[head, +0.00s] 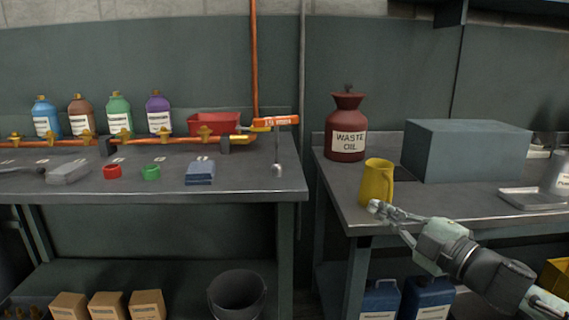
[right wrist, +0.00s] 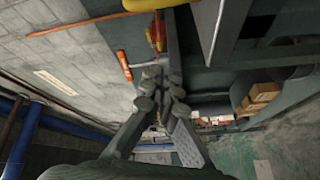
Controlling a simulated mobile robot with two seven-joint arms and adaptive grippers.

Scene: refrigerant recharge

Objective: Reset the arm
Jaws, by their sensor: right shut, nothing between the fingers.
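My right gripper (head: 377,208) is at the front edge of the right bench in the head view, its arm coming in from the lower right. Its fingers are shut with nothing between them; their tips meet in the right wrist view (right wrist: 161,90). The fingertips appear just in front of the base of a yellow jug (head: 377,182); I cannot tell if they touch it. A yellow rim (right wrist: 150,4), likely the jug, shows at the top of the right wrist view. My left gripper is not in view.
The right bench (head: 350,205) holds a red waste oil can (head: 346,130), a grey box (head: 465,150) and a metal tray (head: 532,198). The left bench (head: 120,195) holds several coloured bottles (head: 118,113), a red bin (head: 212,123) and an orange pipe (head: 180,140). A gap separates the benches.

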